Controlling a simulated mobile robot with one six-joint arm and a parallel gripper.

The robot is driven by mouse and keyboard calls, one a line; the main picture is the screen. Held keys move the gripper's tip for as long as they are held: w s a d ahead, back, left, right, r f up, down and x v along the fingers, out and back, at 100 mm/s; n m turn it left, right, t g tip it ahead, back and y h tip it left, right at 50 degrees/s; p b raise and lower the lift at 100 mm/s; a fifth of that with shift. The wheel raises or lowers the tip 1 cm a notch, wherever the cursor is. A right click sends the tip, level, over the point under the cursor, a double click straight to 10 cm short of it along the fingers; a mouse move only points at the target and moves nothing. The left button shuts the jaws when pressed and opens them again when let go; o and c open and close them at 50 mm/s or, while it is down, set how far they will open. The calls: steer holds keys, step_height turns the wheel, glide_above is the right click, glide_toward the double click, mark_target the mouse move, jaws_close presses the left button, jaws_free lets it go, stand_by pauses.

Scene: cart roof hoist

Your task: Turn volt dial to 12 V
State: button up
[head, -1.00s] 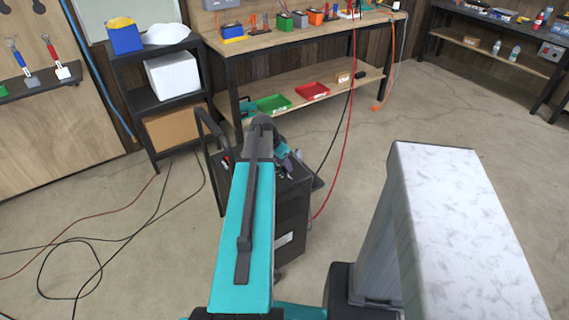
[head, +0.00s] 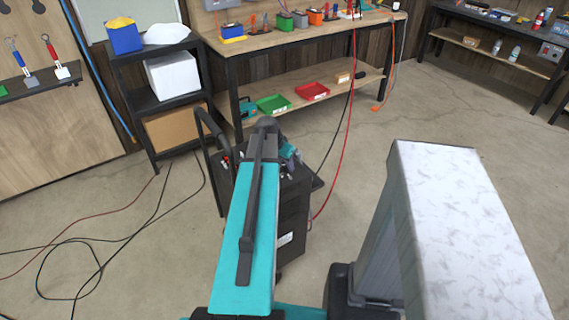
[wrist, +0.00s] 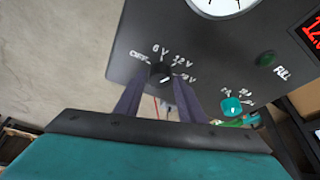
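The volt dial (wrist: 160,75) is a small round black knob on a dark panel (wrist: 225,60) in the wrist view. White labels OFF, 6 V and 12 V run around it, with another V label at its right partly behind a finger. A light mark shows on the knob, but I cannot tell surely which label it points to. My gripper (wrist: 160,82) has its two dark fingers apart, one on each side of the knob. A gap seems to show on both sides. In the head view the dial is not visible, and my arm hides most of the gripper.
The panel also carries a white gauge (wrist: 222,5), a green lamp marked FULL (wrist: 265,58), a red display (wrist: 312,32) and a teal knob (wrist: 232,106). The black cart (head: 292,215) stands before a workbench (head: 300,95). Cables (head: 95,245) lie on the floor at left.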

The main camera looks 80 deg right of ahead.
steer(key=shift+o, duration=0.9)
steer(key=b+v, duration=0.1)
steer(key=v, duration=1.2)
steer(key=shift+r, duration=0.35)
steer(key=shift+w+a, duration=0.1)
steer(key=shift+a, duration=0.05)
